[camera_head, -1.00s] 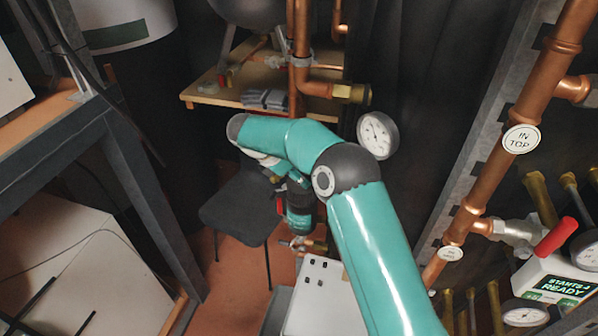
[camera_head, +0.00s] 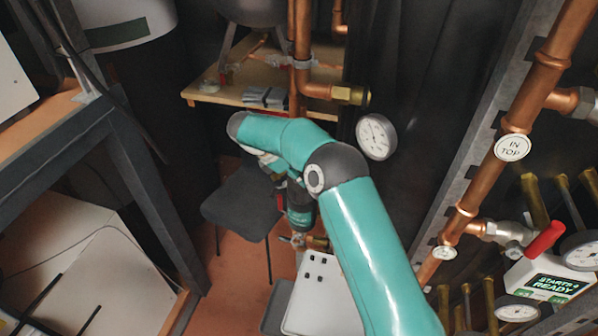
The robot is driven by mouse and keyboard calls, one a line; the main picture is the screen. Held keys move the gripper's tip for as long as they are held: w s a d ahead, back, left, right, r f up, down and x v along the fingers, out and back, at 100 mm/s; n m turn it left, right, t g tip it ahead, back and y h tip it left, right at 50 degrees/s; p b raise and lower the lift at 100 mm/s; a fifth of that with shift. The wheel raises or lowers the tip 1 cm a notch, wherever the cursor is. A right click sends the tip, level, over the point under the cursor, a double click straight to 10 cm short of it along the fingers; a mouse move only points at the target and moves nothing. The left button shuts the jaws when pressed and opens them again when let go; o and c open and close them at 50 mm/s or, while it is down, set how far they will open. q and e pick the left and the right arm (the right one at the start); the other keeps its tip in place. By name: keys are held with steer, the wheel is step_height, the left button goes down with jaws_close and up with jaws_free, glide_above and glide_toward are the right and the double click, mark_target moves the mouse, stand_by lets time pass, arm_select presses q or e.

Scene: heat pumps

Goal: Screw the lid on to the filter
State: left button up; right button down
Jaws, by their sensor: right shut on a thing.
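My right arm reaches in from the lower right and bends down at its wrist. My right gripper (camera_head: 298,240) points down beside brass and copper pipe fittings (camera_head: 318,242), just above the white panel. It is shut on a small piece at its fingertips, which fits the lid but is too small and too covered to make out. The filter seems to be among these brass fittings, close to the fingertips. I cannot tell whether lid and filter touch. My left gripper is not in view.
A white panel (camera_head: 322,292) lies below the gripper. A dark chair (camera_head: 240,208) stands behind to the left. A pressure gauge (camera_head: 376,137) and copper pipe (camera_head: 303,45) are near my arm. A dark metal frame (camera_head: 150,200) stands left. More pipes (camera_head: 490,165) run down the right.

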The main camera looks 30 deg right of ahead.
steer(key=shift+w+d+r+m+g+p, duration=0.2)
steer(key=shift+r+m+g+p, duration=0.25)
steer(key=shift+m+p, duration=0.65)
steer(key=shift+f, duration=0.3)
steer(key=shift+r+m+g+y, duration=0.1)
steer(key=shift+m+g+y, duration=0.2)
steer(key=shift+m+g, duration=0.1)
steer(key=c, duration=0.8)
jaws_free()
steer(key=shift+o, duration=1.2)
steer(key=shift+a, duration=0.1)
steer(key=shift+f, duration=0.2)
